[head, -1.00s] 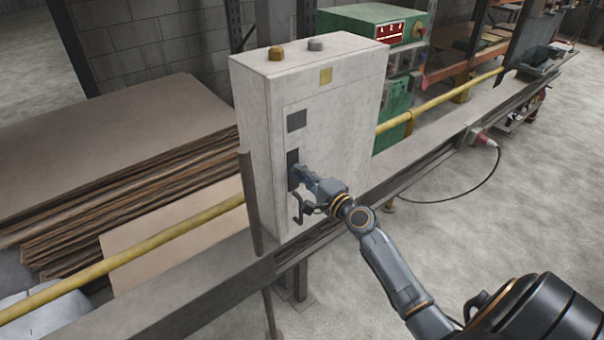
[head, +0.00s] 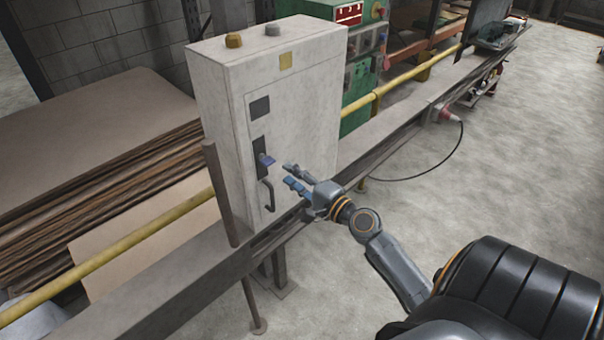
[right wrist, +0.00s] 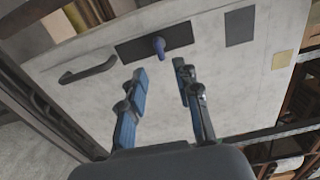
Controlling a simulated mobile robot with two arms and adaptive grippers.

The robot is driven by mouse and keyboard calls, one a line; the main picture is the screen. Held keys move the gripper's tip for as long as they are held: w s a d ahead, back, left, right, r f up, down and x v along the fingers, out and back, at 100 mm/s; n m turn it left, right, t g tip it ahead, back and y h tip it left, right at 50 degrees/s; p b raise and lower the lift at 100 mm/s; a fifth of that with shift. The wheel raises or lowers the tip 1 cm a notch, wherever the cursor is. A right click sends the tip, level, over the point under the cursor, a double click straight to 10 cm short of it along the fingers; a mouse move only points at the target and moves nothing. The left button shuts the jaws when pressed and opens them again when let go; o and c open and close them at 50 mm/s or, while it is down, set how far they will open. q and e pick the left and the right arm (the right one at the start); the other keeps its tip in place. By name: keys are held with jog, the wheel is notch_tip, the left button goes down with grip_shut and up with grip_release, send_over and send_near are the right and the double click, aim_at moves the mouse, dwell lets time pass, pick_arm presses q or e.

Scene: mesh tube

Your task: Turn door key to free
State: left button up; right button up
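The blue door key (head: 266,160) sits in a dark lock plate (head: 259,148) on the door of a pale grey cabinet (head: 315,90). In the right wrist view the blue key (right wrist: 159,46) sticks out from the dark plate (right wrist: 185,38). A dark door handle (head: 266,195) is below the plate. My right gripper (head: 285,176) is open and empty, to the right of the key and clear of it. In the right wrist view its two blue-padded fingers (right wrist: 160,70) are spread, with the key beyond the gap between them. My left gripper is not in view.
A brown post (head: 220,195) stands at the cabinet's left front. A yellow rail (head: 120,255) and grey beam run past the cabinet. Stacked boards (head: 100,180) lie to the left. The concrete floor (head: 520,180) at right is open.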

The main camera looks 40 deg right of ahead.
jog(key=shift+s+d, duration=0.1)
jog(key=shift+s, duration=1.55)
